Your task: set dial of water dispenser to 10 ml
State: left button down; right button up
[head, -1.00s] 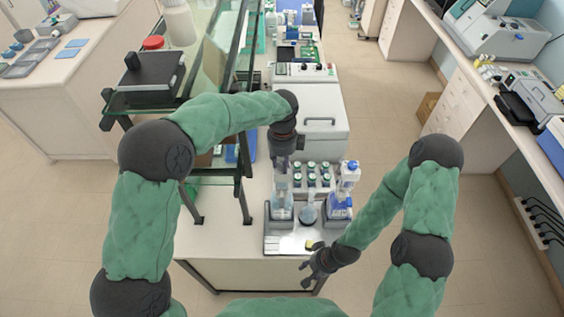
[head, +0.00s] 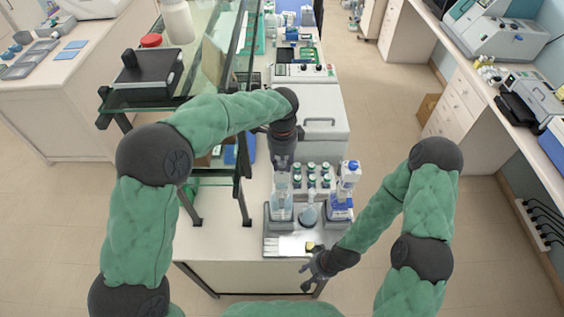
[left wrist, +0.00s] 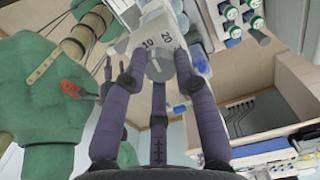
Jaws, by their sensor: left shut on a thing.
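The water dispenser (head: 281,207), a clear bottle with a pale top, stands in the left slot of the grey tray at the table's front. My left gripper (head: 283,166) is at its top from above. In the left wrist view, the grey round dial (left wrist: 159,68) lies between the fingers of my left gripper (left wrist: 160,76), which are shut on it. The numbers 10 and 20 show on the white dispenser head (left wrist: 160,30) beside the dial; the pointer setting is not clear. My right gripper (head: 318,268) is low at the table's front edge, fingers spread, empty.
A flask (head: 308,213) stands right of the dispenser, then a blue-labelled dispenser bottle (head: 342,200). Several green-capped bottles (head: 312,172) stand behind. A glass shelf (head: 160,100) rises on the left, close to my left arm. A grey box machine (head: 320,115) is farther back.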

aim_at(282, 164)
pick_arm(q)
jog(key=shift+n, duration=0.5)
dwell(0.4)
jog(key=c, duration=1)
grip_release()
jog(key=shift+w, duration=0.1)
jog(key=shift+o, duration=0.2)
notch_tip(282, 164, up, 12)
